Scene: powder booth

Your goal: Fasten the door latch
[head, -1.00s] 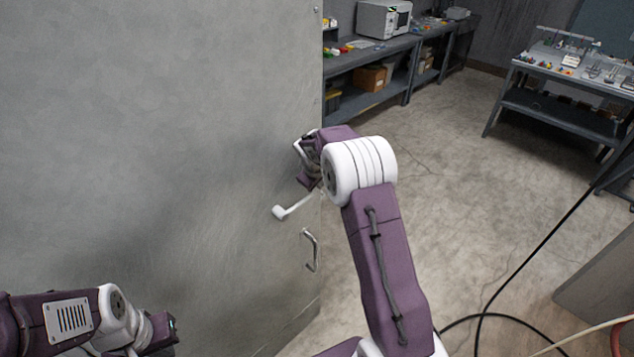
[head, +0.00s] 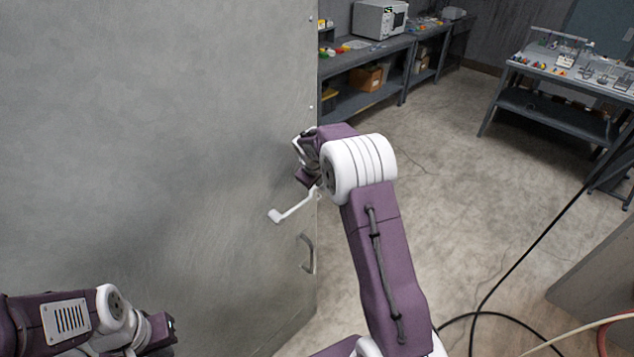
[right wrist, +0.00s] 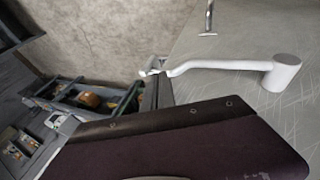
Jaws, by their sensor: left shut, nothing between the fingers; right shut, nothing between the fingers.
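The door (head: 150,130) is a large grey panel filling the left of the head view. Its latch is a white lever (head: 295,207) with a round pivot at its lower left. The lever slants up right to the door's free edge. In the right wrist view the lever (right wrist: 225,65) runs from its pivot to a hooked end at the edge. My right gripper (head: 304,180) is shut and empty, just above the lever's outer end; I cannot tell whether they touch. Its dark body (right wrist: 185,140) fills the lower wrist view. My left gripper (head: 172,323) is shut and empty at lower left.
A metal pull handle (head: 308,254) sits on the door below the lever and also shows in the right wrist view (right wrist: 209,18). Workbenches (head: 365,50) stand behind. Dark cables (head: 530,255) cross at right.

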